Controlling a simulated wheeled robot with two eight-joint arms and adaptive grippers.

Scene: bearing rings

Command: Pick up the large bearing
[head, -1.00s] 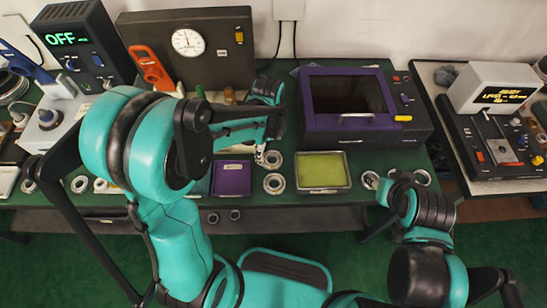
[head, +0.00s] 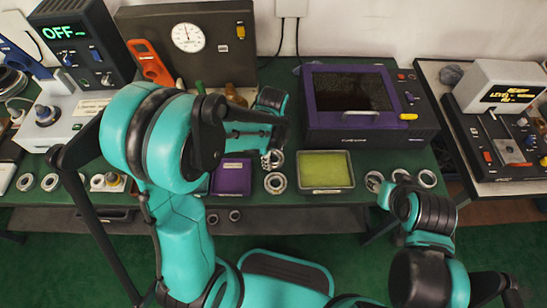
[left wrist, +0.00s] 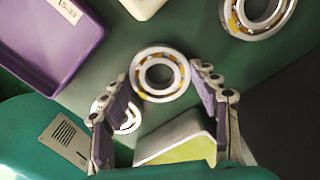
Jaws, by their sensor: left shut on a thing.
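My left gripper (left wrist: 165,82) is shut on a silver bearing (left wrist: 160,73) with a brass-coloured cage. Its fingertips are on opposite sides of the ring in the left wrist view. In the head view the held bearing (head: 273,158) shows just below my left wrist, which hides most of the fingers. Another bearing (head: 275,183) lies on the green table between the purple and green trays. A further bearing (left wrist: 258,15) with a brass cage is cut off at the wrist view's upper right. Which bearing is largest is hard to tell. My right gripper is hidden.
A purple tray (head: 231,177) and a tray with a yellow-green base (head: 325,170) flank the table bearing. A purple-fronted box (head: 355,112) stands behind. More rings (head: 374,181) lie right of the trays, by my right arm. Several rings (head: 50,181) lie at far left.

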